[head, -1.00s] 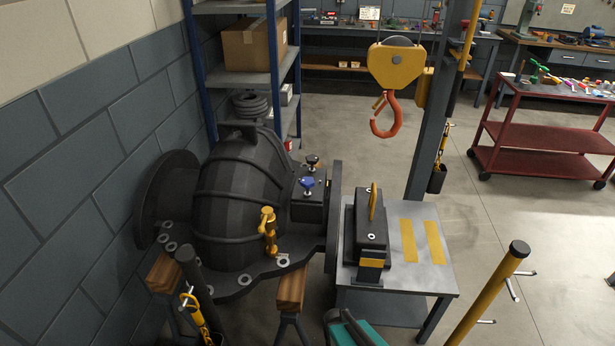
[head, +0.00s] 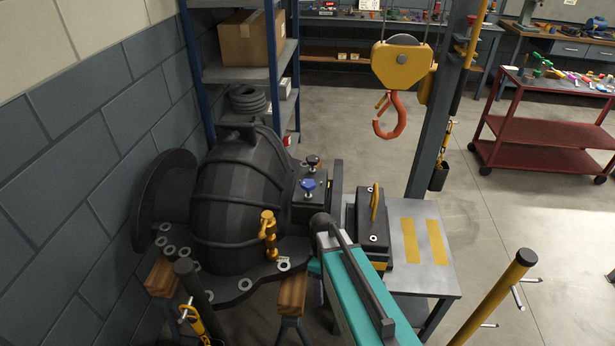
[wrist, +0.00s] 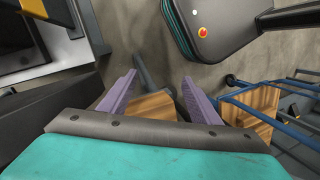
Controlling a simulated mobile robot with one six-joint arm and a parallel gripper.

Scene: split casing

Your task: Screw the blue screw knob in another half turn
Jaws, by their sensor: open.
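The blue screw knob (head: 308,185) stands upright on a small dark block at the right end of the black casing (head: 235,185) in the head view. A black knob (head: 312,161) stands just behind it. My gripper (wrist: 159,92) shows in the wrist view with its two purple fingers wide apart and nothing held. It points down towards the floor, away from the knob, and the blue knob is not in the wrist view. In the head view my teal arm is in front of and to the right of the knob, and the fingers are mostly hidden under it.
A yellow valve-like fitting (head: 268,232) stands on the casing flange. A grey table (head: 425,278) with a dark block (head: 373,226) is on the right. An orange hook (head: 390,117) hangs above. A yellow post (head: 495,297) stands front right. Wooden supports (head: 293,294) hold the casing.

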